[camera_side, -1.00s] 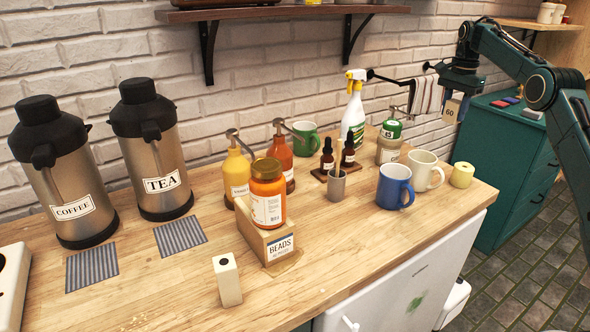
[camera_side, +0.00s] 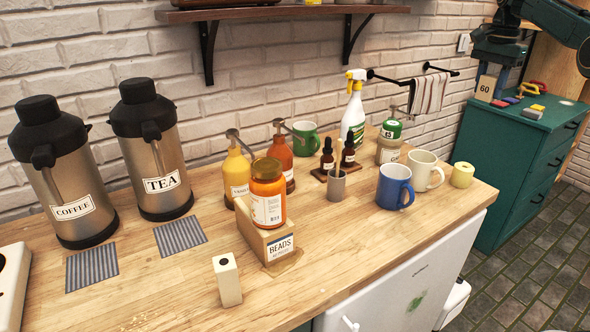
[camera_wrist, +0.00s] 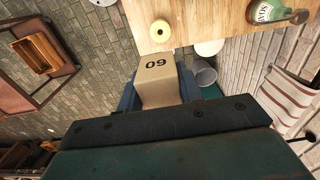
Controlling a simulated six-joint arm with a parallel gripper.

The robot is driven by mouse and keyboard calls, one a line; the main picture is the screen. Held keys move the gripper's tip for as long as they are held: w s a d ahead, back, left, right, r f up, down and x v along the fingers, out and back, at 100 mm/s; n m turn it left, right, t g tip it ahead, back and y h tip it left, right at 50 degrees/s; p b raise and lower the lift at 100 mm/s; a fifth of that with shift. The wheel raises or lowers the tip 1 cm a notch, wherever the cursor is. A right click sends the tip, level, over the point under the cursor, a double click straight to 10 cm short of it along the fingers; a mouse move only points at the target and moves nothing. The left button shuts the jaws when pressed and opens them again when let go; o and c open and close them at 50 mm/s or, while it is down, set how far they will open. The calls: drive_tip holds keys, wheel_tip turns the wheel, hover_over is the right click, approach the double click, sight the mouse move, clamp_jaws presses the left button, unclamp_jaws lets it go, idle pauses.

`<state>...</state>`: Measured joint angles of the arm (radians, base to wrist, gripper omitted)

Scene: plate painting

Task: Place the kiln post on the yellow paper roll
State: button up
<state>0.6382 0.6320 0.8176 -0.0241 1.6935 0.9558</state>
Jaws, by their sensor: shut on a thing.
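The kiln post, a pale tan block marked "60" (camera_side: 486,88), is held by my gripper (camera_side: 490,72) over the teal cabinet in the side view. In the wrist view the post (camera_wrist: 158,82) sits between the two blue fingers of my gripper (camera_wrist: 158,95). The yellow paper roll (camera_side: 462,175) stands upright at the right end of the wooden counter. It shows in the wrist view with its hole facing up (camera_wrist: 160,32), apart from the post. My gripper and the post are right of the roll and higher in the side view.
A cream mug (camera_side: 424,170) and a blue mug (camera_side: 393,187) stand left of the roll. A spray bottle (camera_side: 354,108) and a green-lidded jar (camera_side: 390,140) stand behind. A pale block with a dark hole (camera_side: 227,280) stands at the counter's front. The teal cabinet (camera_side: 510,170) holds small coloured items.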

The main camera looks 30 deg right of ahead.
wheel_tip(320, 180, down, 15)
drive_tip(key=shift+f, duration=0.1)
idle(0.5)
drive_tip(key=shift+f, duration=0.1)
drive_tip(key=shift+f, duration=2.05)
drive_tip(key=shift+f, duration=0.1)
drive_tip(key=o, duration=1.1)
wheel_tip(320, 180, up, 12)
drive_tip(key=shift+r, duration=0.1)
